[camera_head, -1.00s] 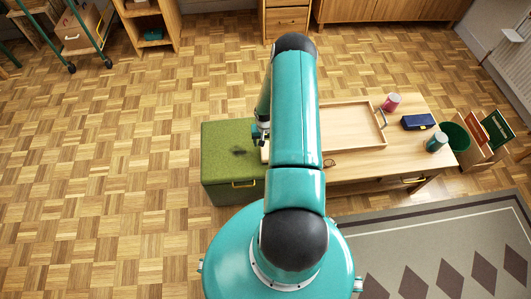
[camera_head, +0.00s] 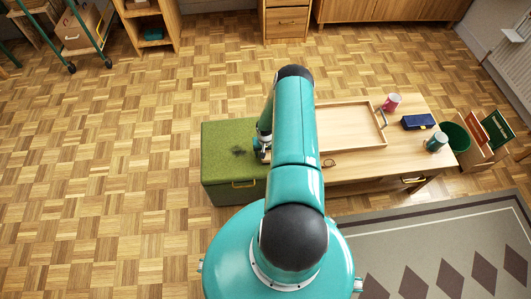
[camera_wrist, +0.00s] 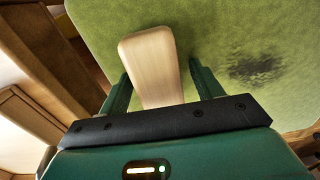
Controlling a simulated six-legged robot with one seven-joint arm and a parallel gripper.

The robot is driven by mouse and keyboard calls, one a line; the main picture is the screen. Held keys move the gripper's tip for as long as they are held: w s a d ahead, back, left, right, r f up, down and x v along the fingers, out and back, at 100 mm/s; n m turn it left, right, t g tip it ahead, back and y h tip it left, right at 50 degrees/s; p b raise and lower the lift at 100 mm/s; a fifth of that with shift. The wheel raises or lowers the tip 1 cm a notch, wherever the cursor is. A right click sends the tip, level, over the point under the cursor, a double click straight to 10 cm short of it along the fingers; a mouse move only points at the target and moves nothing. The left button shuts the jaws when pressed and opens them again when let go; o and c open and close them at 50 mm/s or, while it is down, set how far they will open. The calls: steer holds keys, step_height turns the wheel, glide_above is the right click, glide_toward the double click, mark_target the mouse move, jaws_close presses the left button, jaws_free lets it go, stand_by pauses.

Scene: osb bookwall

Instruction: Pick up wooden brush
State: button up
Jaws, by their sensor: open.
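The wooden brush (camera_wrist: 152,62) shows in the wrist view as a pale wooden piece with a rounded end, over the green top of the box (camera_head: 220,150). Its near part is hidden behind my gripper's dark front edge. My gripper (camera_wrist: 156,84) is open, with one green finger on each side of the brush. A gap shows between the brush and the right finger; the left finger is close to it. In the head view my arm covers the brush and most of my gripper.
A dark smudge (camera_wrist: 255,68) marks the box top. Parquet floor at left is clear.

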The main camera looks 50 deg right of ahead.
steer(key=c, duration=1.1)
steer(key=shift+c, duration=0.2)
steer(key=shift+r, duration=0.2)
steer(key=shift+r, duration=0.25)
step_height(320, 180, up, 2)
steer(key=s+d+r, duration=0.2)
steer(key=s+r, duration=0.8)
steer(key=s, duration=0.3)
steer(key=shift+s+d, duration=0.3)
steer(key=shift+s, duration=0.1)
steer(key=shift+r, duration=0.1)
